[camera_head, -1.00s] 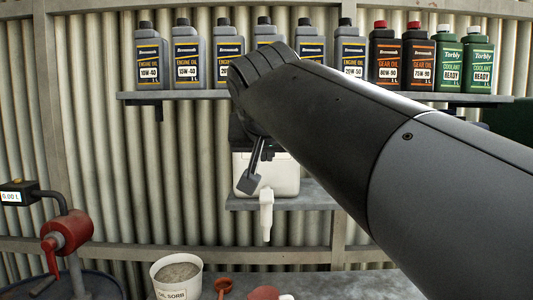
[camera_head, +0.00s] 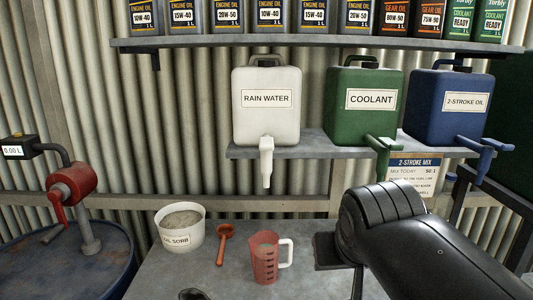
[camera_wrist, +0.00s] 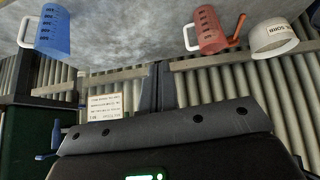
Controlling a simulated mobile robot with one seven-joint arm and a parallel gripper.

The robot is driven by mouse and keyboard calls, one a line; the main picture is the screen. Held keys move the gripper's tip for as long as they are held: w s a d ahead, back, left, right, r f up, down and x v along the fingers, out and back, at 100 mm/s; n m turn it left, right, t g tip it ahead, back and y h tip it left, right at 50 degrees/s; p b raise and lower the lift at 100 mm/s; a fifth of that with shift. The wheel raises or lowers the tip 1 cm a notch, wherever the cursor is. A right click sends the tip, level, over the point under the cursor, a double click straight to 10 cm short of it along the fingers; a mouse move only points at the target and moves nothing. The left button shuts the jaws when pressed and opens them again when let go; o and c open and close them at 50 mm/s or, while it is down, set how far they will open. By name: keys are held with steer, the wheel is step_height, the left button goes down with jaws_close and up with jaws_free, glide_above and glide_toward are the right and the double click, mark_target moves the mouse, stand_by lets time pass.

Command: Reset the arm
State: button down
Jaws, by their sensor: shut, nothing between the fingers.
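My arm comes in from the lower right in the head view, its dark rounded joint in front of the bench. My gripper (camera_head: 357,283) is only partly visible, a thin dark shape below that joint, over the bench's right part. It is shut and holds nothing. My arm hides part of the bench there. In the wrist view a dark bar and casing with a green display fill the bottom, and the fingertips cannot be made out.
On the bench (camera_head: 210,270) stand the oil sorb tub (camera_head: 176,237), an orange scoop (camera_head: 222,245) and a red measuring jug (camera_head: 264,262). A blue jug (camera_wrist: 52,32) shows in the wrist view. White (camera_head: 266,120), green (camera_head: 345,118) and blue (camera_head: 448,92) containers stand on the shelf above.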

steer(key=s+d+f+g, duration=0.1)
steer(key=s+d+f, duration=0.1)
steer(key=s+f, duration=0.4)
step_height(320, 180, down, 4)
steer(key=shift+s+f+g+y, duration=0.15)
steer(key=shift+s+g+y, duration=0.15)
steer(key=shift+s, duration=0.05)
